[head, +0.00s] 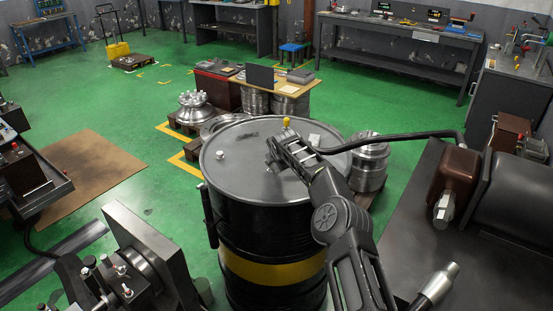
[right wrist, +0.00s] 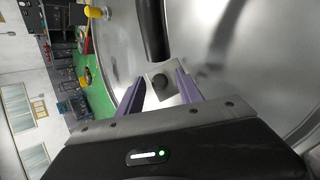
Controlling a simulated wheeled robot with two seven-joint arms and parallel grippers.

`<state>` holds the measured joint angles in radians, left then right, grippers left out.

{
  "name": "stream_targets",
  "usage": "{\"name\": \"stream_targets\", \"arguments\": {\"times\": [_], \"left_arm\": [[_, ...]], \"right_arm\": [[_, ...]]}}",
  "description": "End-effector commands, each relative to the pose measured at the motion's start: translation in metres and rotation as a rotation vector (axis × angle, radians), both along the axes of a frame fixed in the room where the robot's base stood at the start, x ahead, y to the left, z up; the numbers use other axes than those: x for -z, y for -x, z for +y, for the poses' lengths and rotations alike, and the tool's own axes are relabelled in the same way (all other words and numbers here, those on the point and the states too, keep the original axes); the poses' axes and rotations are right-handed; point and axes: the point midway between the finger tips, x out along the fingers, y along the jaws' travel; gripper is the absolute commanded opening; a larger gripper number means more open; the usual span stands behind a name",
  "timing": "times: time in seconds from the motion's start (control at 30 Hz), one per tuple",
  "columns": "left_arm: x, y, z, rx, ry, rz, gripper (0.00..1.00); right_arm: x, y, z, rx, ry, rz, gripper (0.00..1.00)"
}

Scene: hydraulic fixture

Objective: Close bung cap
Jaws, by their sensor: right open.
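The black drum (head: 270,225) with a yellow band stands upright in the middle of the head view, with a grey metal lid (head: 238,172). A small pale cap (head: 220,155) sits on the lid's left side. My right gripper (head: 272,158) is over the lid, open. In the right wrist view its purple fingers (right wrist: 158,84) stand apart on either side of a small square plate with a dark round centre (right wrist: 160,86). I cannot tell whether this is the bung cap, or whether the fingers touch it. My left gripper is not in view.
A black hose (head: 400,138) reaches over the lid from the right, close to my right gripper; it also shows in the wrist view (right wrist: 153,32). A yellow-topped fitting (head: 287,122) stands at the lid's far edge. Metal parts on pallets (head: 196,108) stand behind the drum.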

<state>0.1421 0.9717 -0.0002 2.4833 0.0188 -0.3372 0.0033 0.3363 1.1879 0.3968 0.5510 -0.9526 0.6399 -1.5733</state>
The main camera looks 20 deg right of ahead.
Motion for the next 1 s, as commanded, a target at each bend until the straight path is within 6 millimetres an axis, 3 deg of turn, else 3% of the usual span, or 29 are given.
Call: {"name": "stream_targets", "arguments": {"times": [0.27,0.7,1.0], "left_arm": [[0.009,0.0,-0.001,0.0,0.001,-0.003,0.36],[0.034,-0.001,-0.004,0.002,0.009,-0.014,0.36],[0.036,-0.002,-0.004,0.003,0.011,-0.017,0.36]], "right_arm": [[-0.008,0.005,0.002,-0.003,0.002,-0.004,0.43],[-0.044,0.044,0.012,0.0,0.001,-0.002,0.43],[-0.055,0.054,0.015,0.0,0.0,0.001,0.43]]}}
